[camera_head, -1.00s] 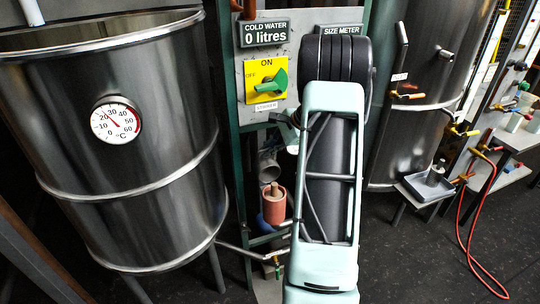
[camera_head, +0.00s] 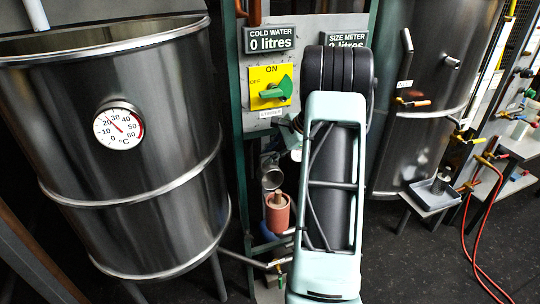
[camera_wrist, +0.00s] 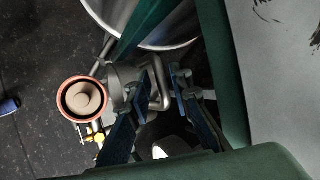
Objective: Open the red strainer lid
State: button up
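The red strainer (camera_head: 278,219) is a small red cylinder with a brownish knob on top, low on the panel stand, left of my arm in the head view. In the wrist view, the strainer lid (camera_wrist: 82,98) shows from above as a red ring around a tan round knob, left of my fingers. My gripper (camera_wrist: 165,82) has two dark blue fingers standing apart with nothing held between them. The fingers are to the right of the lid and not around it. In the head view, my arm hides most of the gripper.
A big steel tank (camera_head: 120,190) with a thermometer stands on the left. A second tank (camera_head: 425,100) is on the right. A panel with a yellow switch plate (camera_head: 269,88) is above the strainer. Grey pipework (camera_wrist: 122,82) lies beside the lid. A red hose (camera_head: 468,240) hangs at right.

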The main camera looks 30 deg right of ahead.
jog(key=shift+o, duration=0.3)
jog(key=shift+s, duration=0.1)
jog(key=v, duration=1.1)
jog(key=shift+s+r, duration=0.2)
jog(key=shift+r, duration=0.15)
jog(key=shift+d, duration=0.1)
